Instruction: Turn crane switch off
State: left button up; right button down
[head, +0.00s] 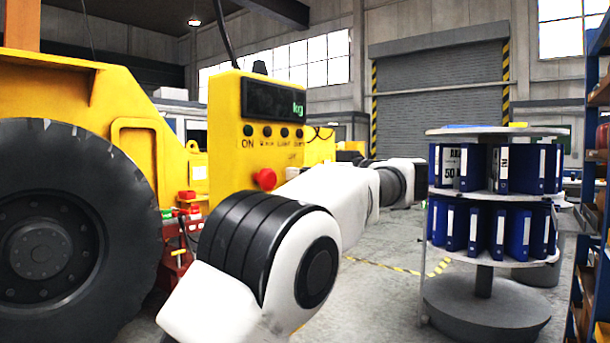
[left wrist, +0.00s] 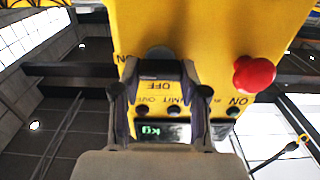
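The yellow crane control box (head: 257,130) stands in the middle of the head view, with a lit green "kg" readout and a row of small dark knobs. ON and OFF lettering is on its face. A red mushroom button (head: 265,179) sits low on it; this also shows in the left wrist view (left wrist: 254,75). My left gripper (left wrist: 158,76) is open, its fingers either side of a dark switch handle (left wrist: 158,66) near the OFF lettering. Contact cannot be told. In the head view my white arm hides the switch. My right gripper is not in view.
A big black tyre (head: 62,240) and yellow machine body stand at left. A round rack of blue binders (head: 484,230) stands at right, beyond my arm. Blue shelving (head: 590,220) edges the far right. Floor between box and rack is clear.

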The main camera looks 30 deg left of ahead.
pick_arm(q)
jog(key=shift+n, duration=0.4)
jog(key=n+b, duration=0.1)
jog(key=n, duration=0.7)
jog(key=n+b, duration=0.1)
jog(key=n, duration=0.8)
jog(key=shift+s+f, duration=0.2)
dwell(0.6)
jog(key=o, duration=1.1)
jog(key=shift+a, duration=0.1)
jog(key=shift+o, duration=0.2)
jog(key=d, duration=1.2)
jog(key=shift+s, duration=0.45)
